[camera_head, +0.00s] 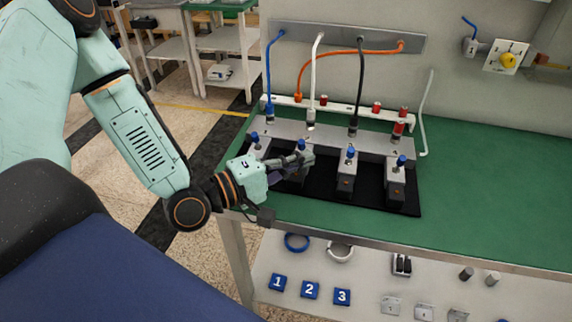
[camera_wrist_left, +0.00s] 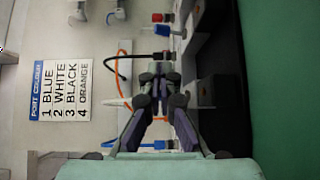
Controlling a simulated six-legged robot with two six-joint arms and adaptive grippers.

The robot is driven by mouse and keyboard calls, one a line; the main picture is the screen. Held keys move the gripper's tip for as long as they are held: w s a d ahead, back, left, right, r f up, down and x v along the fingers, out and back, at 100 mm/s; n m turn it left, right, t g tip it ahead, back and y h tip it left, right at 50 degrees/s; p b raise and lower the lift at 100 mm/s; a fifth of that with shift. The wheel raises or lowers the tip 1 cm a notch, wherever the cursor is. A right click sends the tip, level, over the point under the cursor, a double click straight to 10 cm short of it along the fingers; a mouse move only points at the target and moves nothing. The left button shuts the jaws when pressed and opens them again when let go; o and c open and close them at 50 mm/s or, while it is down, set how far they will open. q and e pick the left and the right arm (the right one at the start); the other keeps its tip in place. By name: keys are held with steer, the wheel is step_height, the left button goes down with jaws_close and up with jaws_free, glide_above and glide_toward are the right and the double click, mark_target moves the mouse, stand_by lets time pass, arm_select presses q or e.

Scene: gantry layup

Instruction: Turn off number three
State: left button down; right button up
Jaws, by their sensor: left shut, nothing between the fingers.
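Several grey switch blocks with blue toggles stand in a row on a black mat (camera_head: 330,197) on the green bench. The third block from the left (camera_head: 346,177) has an upright blue toggle (camera_head: 350,152). A black cable (camera_head: 361,75) drops to the manifold behind it. My left gripper (camera_head: 306,160) is shut and empty, at the second block (camera_head: 301,146), left of the third; contact cannot be told. In the left wrist view, its closed fingertips (camera_wrist_left: 156,72) are near the black cable's plug (camera_wrist_left: 164,56). My right gripper is out of view.
A wall sign (camera_wrist_left: 62,90) lists port colors: 1 blue, 2 white, 3 black, 4 orange. Blue (camera_head: 268,70), white (camera_head: 313,70) and orange (camera_head: 340,53) cables hang behind the row. The fourth block (camera_head: 396,186) stands right. The green bench top (camera_head: 490,190) is clear at right.

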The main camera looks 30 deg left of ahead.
arm_select(q)
steer(key=shift+v, duration=1.1)
steer(key=shift+s+a, duration=0.15)
steer(key=shift+s, duration=0.2)
